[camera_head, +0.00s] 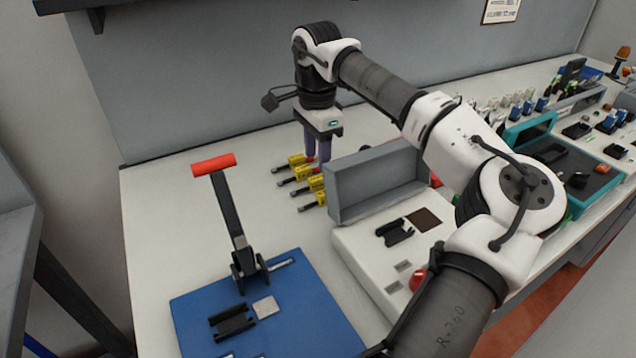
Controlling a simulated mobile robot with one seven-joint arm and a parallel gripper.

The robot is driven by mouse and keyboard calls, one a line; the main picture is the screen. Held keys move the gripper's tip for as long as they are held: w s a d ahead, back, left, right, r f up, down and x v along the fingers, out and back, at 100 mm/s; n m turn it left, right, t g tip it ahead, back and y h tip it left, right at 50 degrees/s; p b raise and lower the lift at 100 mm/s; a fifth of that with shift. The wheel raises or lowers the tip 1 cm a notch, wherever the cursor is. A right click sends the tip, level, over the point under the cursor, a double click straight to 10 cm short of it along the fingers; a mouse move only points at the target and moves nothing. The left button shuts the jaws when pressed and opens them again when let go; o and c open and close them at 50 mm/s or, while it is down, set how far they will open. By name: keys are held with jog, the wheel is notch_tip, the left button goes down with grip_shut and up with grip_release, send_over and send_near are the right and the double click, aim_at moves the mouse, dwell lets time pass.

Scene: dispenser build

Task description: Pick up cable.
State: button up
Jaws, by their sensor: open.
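Several yellow cables (300,185) with dark ends lie in a row on the white table, just left of the grey upright panel. My gripper (318,160) points down over the far end of this row, at its right side. Its purple-grey fingers are apart, with no cable visibly held. I cannot tell whether the fingers touch a cable or stand just behind it. The fingertips are partly hidden by the cables and the grey panel.
A blue base (300,300) with a red-handled lever (214,164) stands at the front left. A white box with a grey upright panel (375,182) is close to my gripper's right. More devices crowd the right. The table's back left (160,180) is clear.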

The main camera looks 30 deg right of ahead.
aim_at(318, 177)
jog(key=shift+s+f+p, duration=0.1)
jog(key=shift+f+p, duration=0.45)
jog(key=shift+f, duration=2.1)
grip_shut()
